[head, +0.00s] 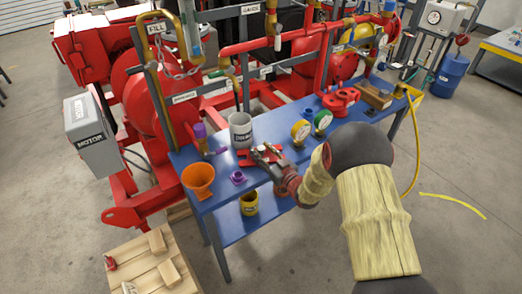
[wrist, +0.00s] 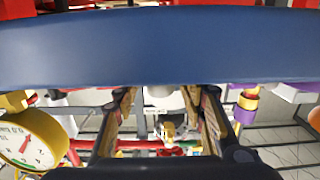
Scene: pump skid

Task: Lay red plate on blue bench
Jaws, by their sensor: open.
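The blue bench (head: 221,187) stands in the middle of the head view; a broad blue surface, likely the bench (wrist: 160,45), crosses the top of the wrist view. A flat red piece, likely the red plate (head: 245,158), shows at the bench top, partly hidden by my gripper. I cannot tell whether it lies flat. My gripper (head: 262,153) is over the bench, close to the red piece. In the wrist view its two fingers stand apart, with nothing clearly held between them (wrist: 165,100). The red plate is not clear in the wrist view.
Red pipework (head: 260,47) rises behind the bench. A wooden pallet (head: 150,264) lies at lower left.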

